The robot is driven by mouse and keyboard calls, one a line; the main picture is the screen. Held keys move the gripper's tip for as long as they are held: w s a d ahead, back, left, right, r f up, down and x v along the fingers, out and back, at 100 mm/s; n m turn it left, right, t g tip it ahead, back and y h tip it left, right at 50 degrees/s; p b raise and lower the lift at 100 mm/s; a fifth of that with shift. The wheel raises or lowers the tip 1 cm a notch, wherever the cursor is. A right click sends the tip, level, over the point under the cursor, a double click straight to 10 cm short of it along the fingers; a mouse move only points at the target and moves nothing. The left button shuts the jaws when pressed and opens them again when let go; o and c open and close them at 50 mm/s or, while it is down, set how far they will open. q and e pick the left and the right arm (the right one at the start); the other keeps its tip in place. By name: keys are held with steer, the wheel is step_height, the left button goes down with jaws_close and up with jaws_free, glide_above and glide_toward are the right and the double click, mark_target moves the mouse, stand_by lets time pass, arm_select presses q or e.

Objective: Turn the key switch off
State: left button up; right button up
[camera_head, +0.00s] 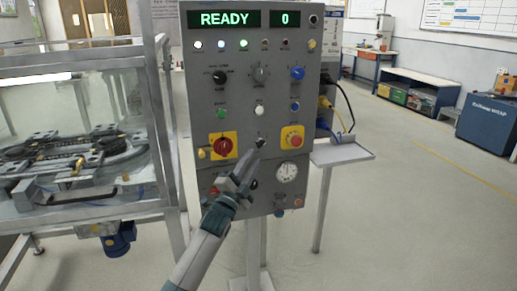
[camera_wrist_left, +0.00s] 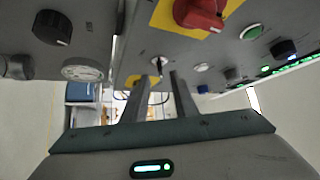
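The grey control panel (camera_head: 240,85) stands upright ahead of me, with its display reading READY and 0. A small metallic key switch (camera_wrist_left: 157,66) shows in the left wrist view, just beyond the fingertips and in line with the gap between them. In the head view the gripper tip mostly covers that spot. My left gripper (camera_wrist_left: 159,82) is open, with nothing between its fingers; in the head view it (camera_head: 256,148) reaches up to the lower middle of the panel. I cannot tell whether the fingers touch the key. My right gripper is not in view.
A red rotary switch on a yellow plate (camera_head: 223,146) is left of my gripper, and a red button on yellow (camera_head: 292,138) is right. A gauge (camera_head: 287,172) sits below right. A glazed enclosure (camera_head: 80,130) stands left, and a small shelf (camera_head: 341,152) is right.

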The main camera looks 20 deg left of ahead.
mark_target(260, 144)
arm_select(q)
steer(key=x, duration=0.6)
jaws_close()
